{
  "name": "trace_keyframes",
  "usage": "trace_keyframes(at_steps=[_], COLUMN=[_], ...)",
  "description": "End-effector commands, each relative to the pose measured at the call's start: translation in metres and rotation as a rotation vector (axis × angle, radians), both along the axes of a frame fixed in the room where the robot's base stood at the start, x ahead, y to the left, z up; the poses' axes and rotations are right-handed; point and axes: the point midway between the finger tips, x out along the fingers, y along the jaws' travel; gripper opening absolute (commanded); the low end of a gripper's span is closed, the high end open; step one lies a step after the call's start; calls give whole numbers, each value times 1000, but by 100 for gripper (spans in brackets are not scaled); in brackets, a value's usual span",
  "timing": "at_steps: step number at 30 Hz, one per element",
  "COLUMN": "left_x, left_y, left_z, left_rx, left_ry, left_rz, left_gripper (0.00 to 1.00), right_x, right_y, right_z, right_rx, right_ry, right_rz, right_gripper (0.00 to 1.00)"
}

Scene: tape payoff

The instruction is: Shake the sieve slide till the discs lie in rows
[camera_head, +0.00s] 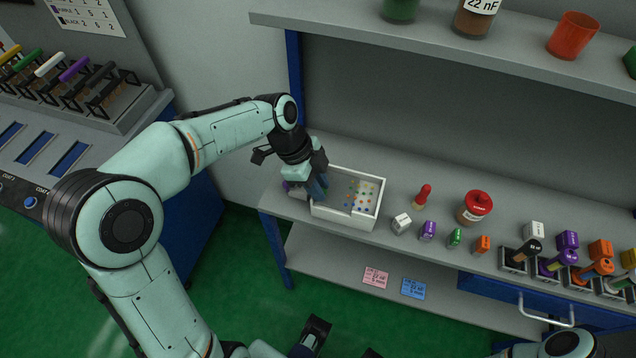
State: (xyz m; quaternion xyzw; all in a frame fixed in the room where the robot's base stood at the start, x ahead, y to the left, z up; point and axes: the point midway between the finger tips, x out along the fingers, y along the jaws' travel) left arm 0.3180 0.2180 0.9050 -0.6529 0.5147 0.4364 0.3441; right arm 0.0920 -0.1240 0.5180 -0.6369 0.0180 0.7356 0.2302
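The sieve slide appears to be the white open box (345,216) on the grey bench. Several small coloured discs (362,194) lie on the right part of its floor, spaced out in what look like lines. The left part of the floor looks bare. My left gripper (316,188) points down at the box's left end, touching or very close to it. Its wrist and fingers hide that end, so its grip cannot be made out. Dark parts of my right gripper (316,332) show at the bottom edge, below the bench and away from the box; its fingers are mostly cut off.
Right of the box stand a red-topped dropper (422,196), a red-lidded jar (475,207) and small coloured blocks (428,230). Tools in holders (525,252) line the bench's right. A shelf (430,48) hangs above. Pink (375,277) and blue (413,289) cards lie on the lower shelf.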

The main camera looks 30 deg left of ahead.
Motion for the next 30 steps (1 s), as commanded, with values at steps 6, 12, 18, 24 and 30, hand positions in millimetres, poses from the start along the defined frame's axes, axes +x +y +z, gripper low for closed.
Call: trace_keyframes(at_steps=[6,12,18,24,30], left_x=[0,7,13,13,13], left_y=[-1,-32,-53,-54,-54], left_z=[0,0,1,1,1], left_rx=[0,-3,-1,-4,-3], left_ry=[0,-2,-1,-1,-1], left_rz=[-1,-8,-2,-1,-1], left_gripper=[0,0,0,0,48], right_x=[0,0,0,0,0], right_y=[0,0,0,0,0], right_z=[0,0,0,0,0], right_rx=[0,0,0,0,0], right_ry=[0,0,1,1,1], right_rz=[0,0,0,0,0], right_gripper=[0,0,0,0,0])
